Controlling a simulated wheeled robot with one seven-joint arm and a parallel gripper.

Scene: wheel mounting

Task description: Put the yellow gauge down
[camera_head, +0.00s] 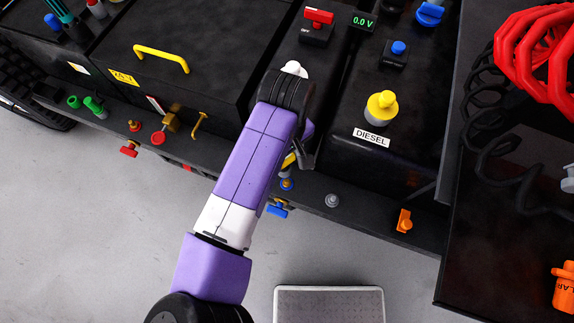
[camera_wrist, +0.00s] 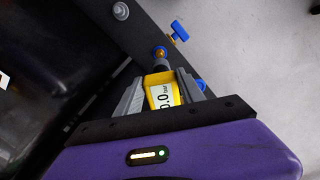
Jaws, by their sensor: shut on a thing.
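The yellow gauge (camera_wrist: 162,88), with a white display reading 0.0, is between the two grey fingers of my gripper (camera_wrist: 162,92). My gripper is shut on it. The gauge's grey end points at a blue-ringed brass fitting (camera_wrist: 159,52) on the black frame rail; I cannot tell whether they touch. In the head view only a sliver of the gauge (camera_head: 289,160) shows beside my purple arm, just above the blue fitting (camera_head: 287,184). The fingers are mostly hidden there.
A blue-handled valve (camera_head: 278,208) hangs below the rail. A grey bolt (camera_head: 332,200) and an orange part (camera_head: 404,220) are farther right. The black tank (camera_head: 410,150) with its yellow cap (camera_head: 381,106) stands behind. A grey step plate (camera_head: 329,305) lies on the floor.

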